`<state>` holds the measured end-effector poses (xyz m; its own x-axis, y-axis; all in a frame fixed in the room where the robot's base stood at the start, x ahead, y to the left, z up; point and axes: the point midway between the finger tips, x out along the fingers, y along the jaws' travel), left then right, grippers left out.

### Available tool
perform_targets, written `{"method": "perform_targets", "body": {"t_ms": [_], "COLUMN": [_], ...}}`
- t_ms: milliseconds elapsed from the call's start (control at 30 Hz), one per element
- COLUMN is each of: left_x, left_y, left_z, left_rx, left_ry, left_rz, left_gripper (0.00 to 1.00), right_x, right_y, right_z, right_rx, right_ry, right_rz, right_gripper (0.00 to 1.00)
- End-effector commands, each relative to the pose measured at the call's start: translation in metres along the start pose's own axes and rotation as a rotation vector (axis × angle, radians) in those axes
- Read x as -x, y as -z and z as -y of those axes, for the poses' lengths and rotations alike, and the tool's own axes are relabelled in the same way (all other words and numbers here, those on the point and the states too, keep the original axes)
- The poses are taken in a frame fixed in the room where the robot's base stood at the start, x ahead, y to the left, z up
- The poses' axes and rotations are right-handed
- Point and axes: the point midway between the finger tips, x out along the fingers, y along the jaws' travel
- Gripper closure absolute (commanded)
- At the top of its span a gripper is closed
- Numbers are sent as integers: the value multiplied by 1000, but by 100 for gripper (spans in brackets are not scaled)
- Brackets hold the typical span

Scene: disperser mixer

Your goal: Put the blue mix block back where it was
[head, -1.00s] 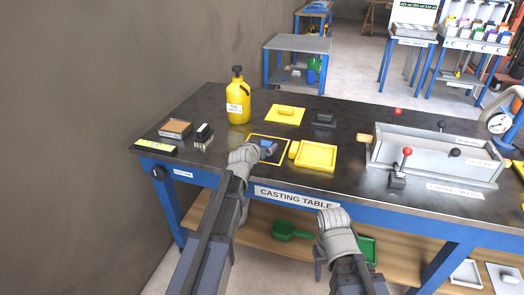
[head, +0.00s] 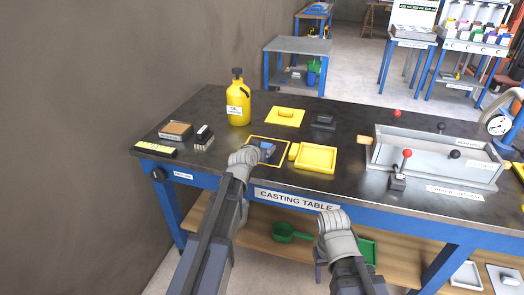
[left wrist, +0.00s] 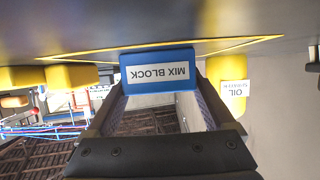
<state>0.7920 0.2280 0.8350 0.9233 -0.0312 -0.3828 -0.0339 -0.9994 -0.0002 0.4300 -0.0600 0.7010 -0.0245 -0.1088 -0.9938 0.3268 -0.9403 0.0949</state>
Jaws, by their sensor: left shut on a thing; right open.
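The blue mix block (left wrist: 158,72) is between the fingertips of my left gripper (left wrist: 160,88), its MIX BLOCK label upside down in the left wrist view. In the head view the block (head: 267,150) sits over the yellow-outlined square (head: 287,151) on the casting table, partly hidden by my left gripper (head: 262,154). My left gripper is shut on the block. Whether the block touches the table is hard to tell. My right gripper (head: 334,217) is in front of the table's front edge, low and away from the block; its fingers are hidden.
A yellow tray mould (head: 315,158) stands just right of the outline. A yellow lid with a handle (head: 285,116) and a black block (head: 323,121) lie behind. A yellow oil can (head: 238,103) stands back left. A grey trough (head: 425,157) fills the right side.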

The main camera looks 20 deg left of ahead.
Motion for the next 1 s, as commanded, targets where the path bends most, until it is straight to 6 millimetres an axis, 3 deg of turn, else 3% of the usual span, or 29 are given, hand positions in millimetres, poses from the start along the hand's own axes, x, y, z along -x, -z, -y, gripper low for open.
{"method": "perform_targets", "body": {"t_ms": [467,1000], "left_x": [5,34], "left_y": [12,82], "left_z": [0,0], "left_rx": [0,0], "left_ry": [1,0], "left_rz": [-1,-1], "left_gripper": [100,100], "right_x": [13,88], "right_y": [-1,-5], "right_z": [-1,-8], "right_rx": [0,0], "right_ry": [0,0], "right_rz": [0,0], "right_gripper": [50,50]}}
